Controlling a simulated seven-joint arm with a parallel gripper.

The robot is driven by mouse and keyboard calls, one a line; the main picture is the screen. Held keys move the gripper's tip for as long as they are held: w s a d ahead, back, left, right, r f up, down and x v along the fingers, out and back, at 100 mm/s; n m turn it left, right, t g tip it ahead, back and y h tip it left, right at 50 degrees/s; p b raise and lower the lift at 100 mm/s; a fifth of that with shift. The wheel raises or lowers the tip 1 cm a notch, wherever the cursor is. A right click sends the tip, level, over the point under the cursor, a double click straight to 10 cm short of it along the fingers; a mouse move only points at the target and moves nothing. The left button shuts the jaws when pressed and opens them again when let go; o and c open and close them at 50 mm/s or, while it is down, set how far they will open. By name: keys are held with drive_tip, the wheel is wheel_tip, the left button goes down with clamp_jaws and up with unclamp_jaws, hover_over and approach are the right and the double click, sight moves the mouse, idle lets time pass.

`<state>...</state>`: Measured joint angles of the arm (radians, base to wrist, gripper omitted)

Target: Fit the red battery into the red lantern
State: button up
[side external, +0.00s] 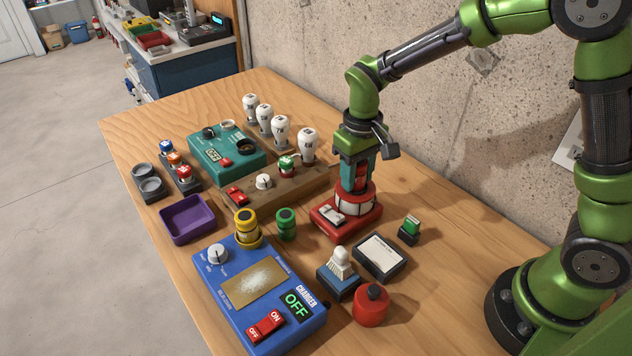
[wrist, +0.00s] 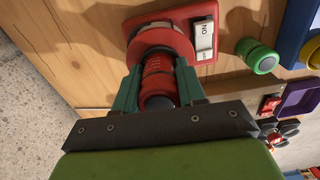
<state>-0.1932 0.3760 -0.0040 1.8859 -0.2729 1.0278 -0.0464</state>
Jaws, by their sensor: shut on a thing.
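The red lantern (side external: 344,221) stands on the wooden table below my gripper, with a red base, a pale window band, a red collar and a white rocker switch. It also shows at the top of the wrist view (wrist: 166,35). My gripper (side external: 355,178) points down and is shut on the red battery (wrist: 158,72), which has a dark band and stands upright between the teal fingers. The battery's far end is at the lantern's collar, in line with its opening. How deep it sits inside is hidden.
A blue charger (side external: 226,292) reading OFF holds a yellow battery (side external: 247,226). A green battery (side external: 286,223) stands left of the lantern. A wooden switch board (side external: 284,190) is close behind.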

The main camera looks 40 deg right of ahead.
drive_tip(key=shift+f, duration=0.25)
drive_tip(key=shift+s+f, duration=0.1)
drive_tip(key=shift+f, duration=0.25)
drive_tip(key=shift+r, duration=0.45)
drive_tip(key=shift+r, duration=0.45)
drive_tip(key=shift+r, duration=0.1)
drive_tip(key=shift+f, duration=0.6)
idle(0.5)
